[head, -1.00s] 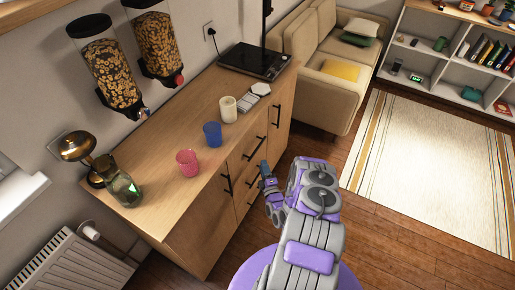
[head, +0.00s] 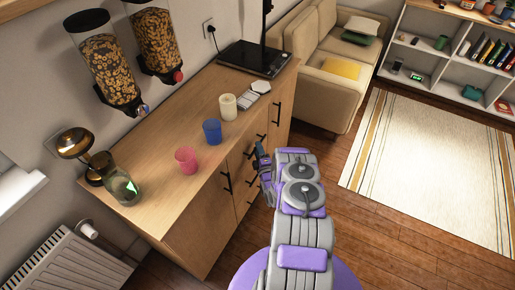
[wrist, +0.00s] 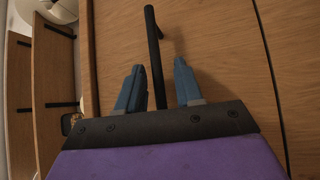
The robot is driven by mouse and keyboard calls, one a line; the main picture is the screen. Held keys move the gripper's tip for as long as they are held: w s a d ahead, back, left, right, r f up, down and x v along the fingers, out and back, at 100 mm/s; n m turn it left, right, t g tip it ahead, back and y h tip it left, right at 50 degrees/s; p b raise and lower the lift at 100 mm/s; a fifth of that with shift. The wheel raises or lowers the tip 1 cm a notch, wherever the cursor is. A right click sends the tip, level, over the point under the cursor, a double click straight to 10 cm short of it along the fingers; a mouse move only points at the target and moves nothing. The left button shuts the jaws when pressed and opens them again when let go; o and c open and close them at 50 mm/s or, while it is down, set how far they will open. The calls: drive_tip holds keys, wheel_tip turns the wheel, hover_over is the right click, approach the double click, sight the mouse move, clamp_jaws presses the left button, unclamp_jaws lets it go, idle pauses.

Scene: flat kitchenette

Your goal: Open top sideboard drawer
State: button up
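The wooden sideboard (head: 190,222) stands along the wall, with a door at each end and a stack of drawers between them. The top drawer front (head: 240,165) is closed, and my gripper (head: 259,152) partly covers it in the head view. In the wrist view my gripper (wrist: 158,68) is open, with its two blue fingers apart. A black bar handle (wrist: 152,40) runs between the fingers in the picture, and neither finger visibly touches it. The wood panel (wrist: 200,40) around the handle fills most of that view.
A pink cup (head: 186,160), a blue cup (head: 212,132) and a cream cup (head: 228,107) stand on the sideboard top. Open wooden floor (head: 385,235) lies to the right.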

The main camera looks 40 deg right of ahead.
drive_tip(key=shift+x, duration=0.95)
drive_tip(key=shift+s, duration=0.1)
clamp_jaws()
